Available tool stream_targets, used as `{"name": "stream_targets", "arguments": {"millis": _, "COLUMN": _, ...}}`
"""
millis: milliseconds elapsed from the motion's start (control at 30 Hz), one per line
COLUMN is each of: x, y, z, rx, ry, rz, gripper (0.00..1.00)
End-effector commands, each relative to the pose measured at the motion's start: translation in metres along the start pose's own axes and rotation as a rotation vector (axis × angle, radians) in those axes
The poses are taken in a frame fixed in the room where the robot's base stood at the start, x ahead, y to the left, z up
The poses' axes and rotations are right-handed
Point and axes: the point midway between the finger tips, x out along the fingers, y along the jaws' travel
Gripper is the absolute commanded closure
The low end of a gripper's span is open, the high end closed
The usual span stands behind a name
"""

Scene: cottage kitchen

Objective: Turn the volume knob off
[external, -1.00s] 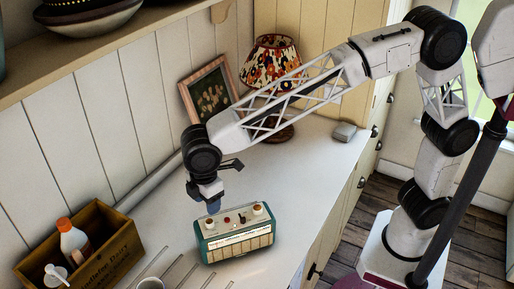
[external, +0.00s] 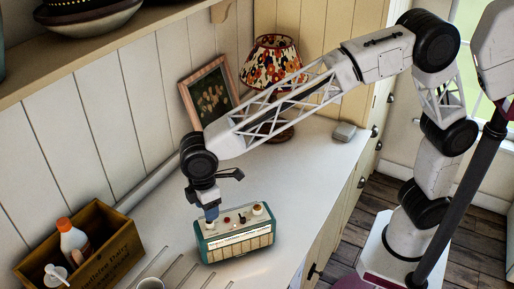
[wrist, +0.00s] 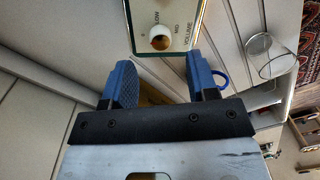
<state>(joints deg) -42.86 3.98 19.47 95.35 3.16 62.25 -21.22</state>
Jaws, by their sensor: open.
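A teal and cream radio (external: 240,246) stands on the white counter, with several controls along its top. In the wrist view, its cream volume knob (wrist: 160,39) is on the panel beside the printed word VOLUME. My gripper (external: 211,215) is over the left end of the radio top and partly hides the knob there. In the wrist view my gripper (wrist: 158,76) has its blue fingers spread apart, with nothing between them. The knob lies just ahead of the fingertips, roughly centred between them. I cannot tell whether a finger touches the radio.
A wooden crate (external: 113,262) with a bottle (external: 75,240) stands at the lower left. A clear glass (wrist: 272,57) shows in the wrist view. A picture frame (external: 185,90) and a lamp with a floral shade (external: 271,62) stand against the wall. The counter right of the radio is mostly clear.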

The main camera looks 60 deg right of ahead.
Motion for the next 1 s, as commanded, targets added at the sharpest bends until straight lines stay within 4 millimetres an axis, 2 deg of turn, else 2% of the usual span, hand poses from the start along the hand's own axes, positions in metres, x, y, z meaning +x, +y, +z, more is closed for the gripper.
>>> {"name": "stream_targets", "arguments": {"millis": 200, "x": 0.027, "y": 0.0, "z": 0.0, "rx": 0.0, "ry": -0.001, "rz": 0.0, "gripper": 0.47}}
{"name": "stream_targets", "arguments": {"millis": 400, "x": 0.044, "y": 0.0, "z": 0.0, "rx": 0.0, "ry": -0.001, "rz": 0.0, "gripper": 0.47}}
{"name": "stream_targets", "arguments": {"millis": 800, "x": 0.049, "y": 0.0, "z": 0.0, "rx": 0.0, "ry": 0.0, "rz": 0.0, "gripper": 0.47}}
{"name": "stream_targets", "arguments": {"millis": 867, "x": 0.049, "y": 0.0, "z": 0.0, "rx": 0.0, "ry": 0.0, "rz": 0.0, "gripper": 0.53}}
{"name": "stream_targets", "arguments": {"millis": 1000, "x": 0.049, "y": 0.0, "z": 0.0, "rx": 0.0, "ry": 0.0, "rz": 0.0, "gripper": 0.74}}
